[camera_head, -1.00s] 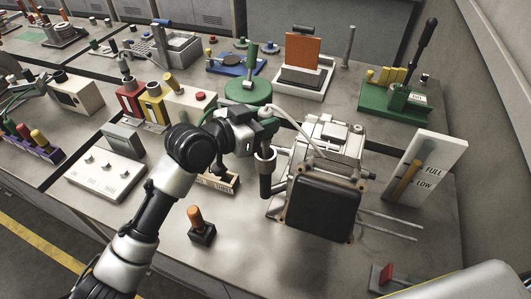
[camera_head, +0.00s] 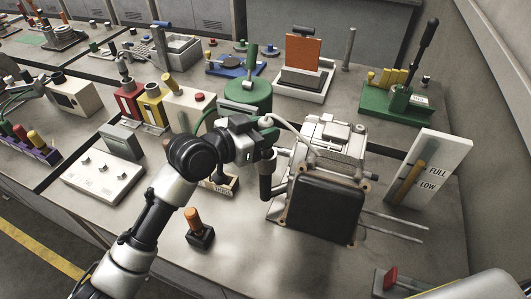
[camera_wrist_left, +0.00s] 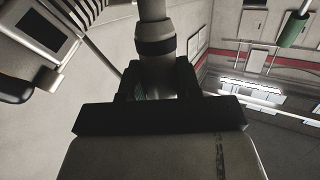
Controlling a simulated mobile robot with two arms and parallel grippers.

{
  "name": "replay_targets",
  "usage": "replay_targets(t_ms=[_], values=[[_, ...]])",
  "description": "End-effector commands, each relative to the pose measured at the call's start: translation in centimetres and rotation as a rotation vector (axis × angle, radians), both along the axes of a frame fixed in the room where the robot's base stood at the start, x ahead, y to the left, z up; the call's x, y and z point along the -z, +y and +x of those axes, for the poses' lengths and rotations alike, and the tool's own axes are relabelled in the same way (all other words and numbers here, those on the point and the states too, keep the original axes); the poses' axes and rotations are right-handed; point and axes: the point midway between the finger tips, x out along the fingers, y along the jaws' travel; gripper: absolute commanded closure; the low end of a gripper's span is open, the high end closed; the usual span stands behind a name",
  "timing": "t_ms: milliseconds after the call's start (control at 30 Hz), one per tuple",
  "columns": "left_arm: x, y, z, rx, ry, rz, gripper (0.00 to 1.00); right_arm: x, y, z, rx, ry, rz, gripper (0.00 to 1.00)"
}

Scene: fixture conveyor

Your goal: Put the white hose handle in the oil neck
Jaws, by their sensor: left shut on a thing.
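My left gripper (camera_head: 265,152) is beside the upper left of the engine block (camera_head: 338,135). In the left wrist view, its dark jaws are shut around the hose handle (camera_wrist_left: 154,42), a pale cylinder with a dark band. A white hose (camera_head: 290,128) runs from above the gripper toward the block. A dark upright tube (camera_head: 266,187), apparently the oil neck, stands left of the block's dark cover (camera_head: 323,205), directly below the gripper. The jaws hide its top, so I cannot tell whether the handle is inside it. My right gripper is out of view.
A FULL/LOW gauge board (camera_head: 432,168) stands to the right. A green drum-shaped unit (camera_head: 248,97) is behind the gripper. An orange-handled lever (camera_head: 195,222) and a white switch box (camera_head: 103,178) are to the left. Two thin rods stick out right of the block.

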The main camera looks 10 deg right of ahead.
Motion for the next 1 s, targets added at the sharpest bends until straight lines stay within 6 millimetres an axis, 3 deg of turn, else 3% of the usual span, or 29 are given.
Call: replay_targets(t_ms=[1000], values=[[0.73, 0.0, 0.0, 0.0, 0.0, -0.001, 1.0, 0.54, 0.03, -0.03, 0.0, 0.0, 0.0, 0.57]])
